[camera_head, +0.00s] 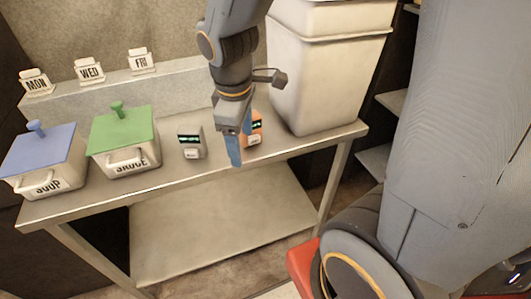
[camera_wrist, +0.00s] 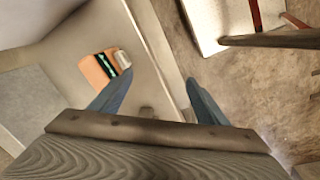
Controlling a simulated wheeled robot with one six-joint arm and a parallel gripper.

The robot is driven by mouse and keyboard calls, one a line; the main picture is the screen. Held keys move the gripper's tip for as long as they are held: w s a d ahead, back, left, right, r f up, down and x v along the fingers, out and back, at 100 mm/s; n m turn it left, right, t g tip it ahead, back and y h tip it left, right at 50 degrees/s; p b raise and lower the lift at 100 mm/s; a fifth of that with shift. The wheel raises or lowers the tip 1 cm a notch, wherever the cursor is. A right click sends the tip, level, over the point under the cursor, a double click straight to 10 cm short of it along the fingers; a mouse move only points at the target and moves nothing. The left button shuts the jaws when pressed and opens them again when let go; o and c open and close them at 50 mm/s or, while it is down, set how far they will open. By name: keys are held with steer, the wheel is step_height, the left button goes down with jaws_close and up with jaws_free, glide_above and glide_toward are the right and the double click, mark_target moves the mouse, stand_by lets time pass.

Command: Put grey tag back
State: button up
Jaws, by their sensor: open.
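A grey tag-like block (camera_head: 190,141) with a dark display and a small white piece at its front stands on the steel table (camera_head: 75,205), right of the green-lidded box. An orange block (camera_head: 256,128) of the same kind stands to its right, partly hidden behind my gripper. The orange block also shows in the wrist view (camera_wrist: 97,70), left of the fingers. My gripper (camera_head: 235,150) is open and points down near the table's front edge, right of the grey block. In the wrist view my gripper (camera_wrist: 155,88) has the table edge between its fingers and holds nothing visible.
A blue-lidded SOUP box (camera_head: 48,181) and a green-lidded SAUCE box (camera_head: 126,158) stand at the left. MON (camera_head: 36,85), WED (camera_head: 90,73) and FRI (camera_head: 141,62) signs stand on the back ledge. A tall white bin (camera_head: 322,85) stands at the table's right end.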

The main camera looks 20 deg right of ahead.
steer(key=s+d+f+m, duration=0.2)
steer(key=s+d+m, duration=0.2)
steer(key=m, duration=0.7)
steer(key=shift+s+d+f+g+y, duration=0.2)
steer(key=shift+d+f+g+y, duration=0.1)
steer(key=shift+f+y, duration=0.1)
